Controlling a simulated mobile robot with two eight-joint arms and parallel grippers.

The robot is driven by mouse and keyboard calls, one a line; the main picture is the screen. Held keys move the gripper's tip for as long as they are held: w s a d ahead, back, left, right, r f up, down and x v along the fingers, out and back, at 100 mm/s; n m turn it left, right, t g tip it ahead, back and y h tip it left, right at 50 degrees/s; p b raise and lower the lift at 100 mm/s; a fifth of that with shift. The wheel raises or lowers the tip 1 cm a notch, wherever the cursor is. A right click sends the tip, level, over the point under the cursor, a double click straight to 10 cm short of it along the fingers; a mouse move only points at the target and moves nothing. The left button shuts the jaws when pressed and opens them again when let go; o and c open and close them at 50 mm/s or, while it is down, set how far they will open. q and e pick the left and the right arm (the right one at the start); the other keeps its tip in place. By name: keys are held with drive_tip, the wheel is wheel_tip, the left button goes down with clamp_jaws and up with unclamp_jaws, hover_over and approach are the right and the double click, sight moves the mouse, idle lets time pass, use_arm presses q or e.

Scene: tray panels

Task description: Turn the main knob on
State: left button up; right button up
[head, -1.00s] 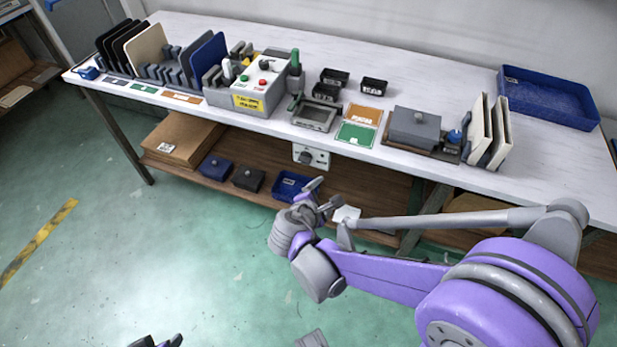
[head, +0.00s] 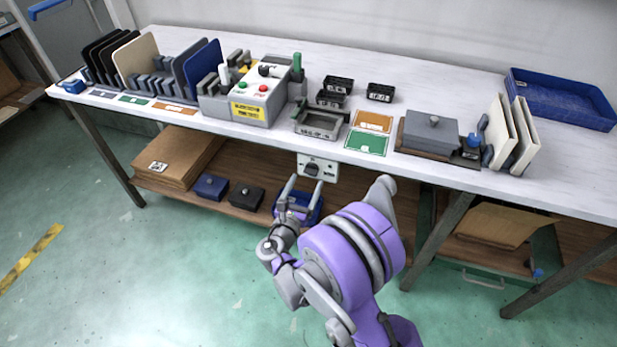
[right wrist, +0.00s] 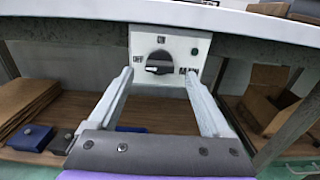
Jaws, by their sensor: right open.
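The main knob (head: 311,168) is a dark round knob on a pale switch box (head: 330,170) under the table's front edge. In the right wrist view the knob (right wrist: 158,63) sits centred on its box (right wrist: 170,40), with a light mark on its left side. Small labels flank it, too blurred to read surely, and a dark green dot is at its upper right. My right gripper (head: 305,186) is open and empty, just in front of and below the box. In the wrist view its fingers (right wrist: 159,75) reach up on both sides of the knob, apparently not touching it. My left gripper is out of view.
The tabletop (head: 450,85) overhangs the switch box. A control box (head: 245,105) with buttons and several trays stand on the table. On the lower shelf are cardboard (head: 180,158), small lidded boxes (head: 245,195) and a blue bin (head: 310,212) near my gripper.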

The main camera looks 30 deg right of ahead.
sight(310, 175)
drive_tip(key=shift+x, duration=1.8)
clamp_jaws()
